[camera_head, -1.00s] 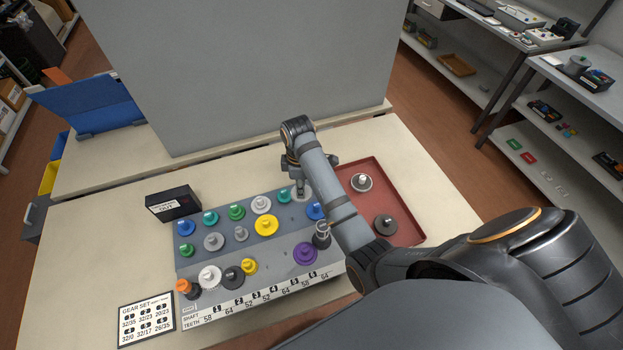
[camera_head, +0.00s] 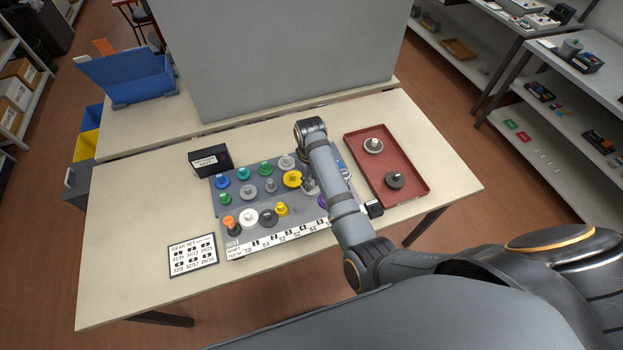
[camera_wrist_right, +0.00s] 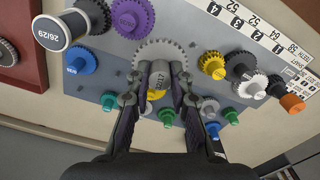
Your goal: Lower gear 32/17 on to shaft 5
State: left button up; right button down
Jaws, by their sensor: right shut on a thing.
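The grey toothed gear 32/17 (camera_wrist_right: 160,52) is in my right gripper (camera_wrist_right: 158,88), with its grey hub, marked 32/17, between the fingers. In the head view my right gripper (camera_head: 310,185) is over the middle of the grey gear board (camera_head: 236,205), just right of the yellow gear (camera_head: 292,178). The gear hides what lies below it, so I cannot tell whether it touches the board or a shaft. Shaft 5 cannot be made out; the shaft label strip (camera_wrist_right: 262,32) is upside down in the wrist view. My left gripper is not in view.
Close to the held gear are a purple gear (camera_wrist_right: 132,18), a yellow gear (camera_wrist_right: 212,65) and a blue gear (camera_wrist_right: 78,62). The 26/29 gear (camera_wrist_right: 55,33) stands tall nearby. A red tray (camera_head: 418,180) with two gears is right of the board.

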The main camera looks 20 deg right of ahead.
notch_tip(320, 180, down, 2)
jog(key=shift+b, duration=0.7)
jog(key=shift+w+r+p, duration=0.1)
jog(key=shift+r+p, duration=0.1)
jog(key=shift+p, duration=0.1)
jog(key=shift+d, duration=0.15)
jog(key=shift+r+p, duration=0.1)
jog(key=shift+p, duration=0.5)
pick_arm(q)
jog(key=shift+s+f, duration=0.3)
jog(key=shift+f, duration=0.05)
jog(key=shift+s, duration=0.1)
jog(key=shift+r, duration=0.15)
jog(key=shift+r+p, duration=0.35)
jog(key=shift+p, duration=0.15)
